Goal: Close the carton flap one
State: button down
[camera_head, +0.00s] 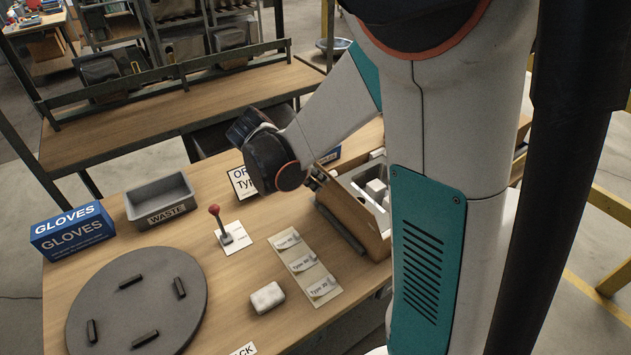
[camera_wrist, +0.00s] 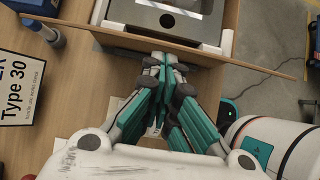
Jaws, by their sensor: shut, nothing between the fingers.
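The brown carton (camera_head: 377,240) stands open on the right part of the bench, partly hidden behind my arm in the head view. Grey and white contents show inside it. In the wrist view the carton (camera_wrist: 232,22) is at the top, and a long thin flap (camera_wrist: 245,62) runs along its near side, seen nearly edge-on. My gripper (camera_wrist: 165,60) is shut and empty, with its fingertips at this flap's edge; I cannot tell whether they touch it. In the head view my gripper (camera_head: 316,178) is at the carton's left upper corner, mostly hidden by my wrist.
A dark bar (camera_head: 341,230) lies beside the carton. A label card (camera_head: 308,266), a white block (camera_head: 267,298), a red-knobbed lever (camera_head: 222,228), a waste tray (camera_head: 160,200), a gloves box (camera_head: 72,231) and a round grey plate (camera_head: 137,300) occupy the bench. A Type 30 sign (camera_wrist: 20,95) stands left of my gripper.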

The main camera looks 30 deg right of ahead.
jog(key=shift+d+r+y+p, duration=0.35)
jog(key=shift+d+y+p, duration=0.05)
jog(key=shift+d, duration=0.1)
jog(key=d+r+y+p, duration=0.1)
jog(key=d+y+p, duration=0.2)
jog(key=d+y, duration=0.75)
jog(key=d+f+h+b, duration=0.2)
jog(key=d+f+b, duration=0.4)
jog(key=d+f, duration=0.6)
jog(key=shift+w+d, duration=0.4)
jog(key=shift+d, duration=0.65)
